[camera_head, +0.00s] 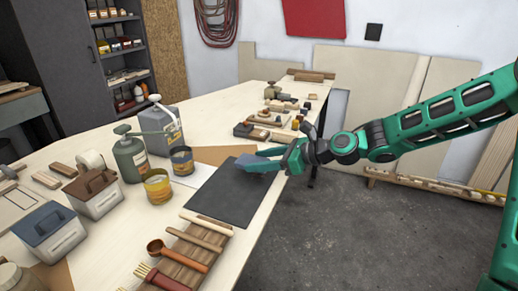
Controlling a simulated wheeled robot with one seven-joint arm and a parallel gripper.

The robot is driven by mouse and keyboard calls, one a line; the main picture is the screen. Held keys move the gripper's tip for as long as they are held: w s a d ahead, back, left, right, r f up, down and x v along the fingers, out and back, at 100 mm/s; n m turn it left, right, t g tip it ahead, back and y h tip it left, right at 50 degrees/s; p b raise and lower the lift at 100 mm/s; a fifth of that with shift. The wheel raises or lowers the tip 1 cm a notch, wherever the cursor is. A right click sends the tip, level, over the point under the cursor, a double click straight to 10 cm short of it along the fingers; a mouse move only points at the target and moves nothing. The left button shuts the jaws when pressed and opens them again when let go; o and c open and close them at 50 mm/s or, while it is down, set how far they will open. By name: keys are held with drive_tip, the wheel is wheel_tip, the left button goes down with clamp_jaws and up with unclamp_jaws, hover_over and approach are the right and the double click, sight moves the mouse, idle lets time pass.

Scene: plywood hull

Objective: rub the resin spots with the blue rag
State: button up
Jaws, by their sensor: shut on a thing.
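My gripper (270,160) reaches in from the right on my green arm, low over the far end of a dark grey flat panel (226,196) on the workbench. It is shut on the blue rag (249,161), a small blue-grey piece at its fingertips. The rag is over the panel's far part; I cannot tell whether it touches the surface. No resin spots can be made out on the panel at this size, and the gripper and rag hide part of its far end.
Left of the panel stand a green pump bottle (130,157), a grey can (163,128) and two small pots, one yellow (157,188). Brushes and wooden tools lie on a slatted board (190,256) in front. Several small blocks crowd the bench beyond.

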sight(274, 179)
wheel_tip(274, 179, down, 4)
drive_tip(key=shift+r, duration=0.15)
drive_tip(key=shift+s+d+r, duration=0.2)
drive_tip(key=shift+d+r, duration=0.05)
drive_tip(key=shift+d, duration=0.05)
drive_tip(key=shift+s+d+f, duration=0.1)
drive_tip(key=shift+s+d, duration=0.1)
drive_tip(key=shift+d, duration=0.2)
drive_tip(key=shift+s+d, duration=0.15)
drive_tip(key=shift+d, duration=0.6)
drive_tip(key=shift+s+d, duration=0.15)
drive_tip(key=shift+d, duration=0.55)
drive_tip(key=shift+w+a, duration=0.2)
drive_tip(key=shift+a, duration=0.55)
drive_tip(key=shift+w+a, duration=0.25)
drive_tip(key=shift+a, duration=0.45)
drive_tip(key=shift+w+a, duration=0.2)
drive_tip(key=shift+a, duration=0.55)
drive_tip(key=shift+d+r, duration=0.15)
drive_tip(key=shift+r, duration=3.8)
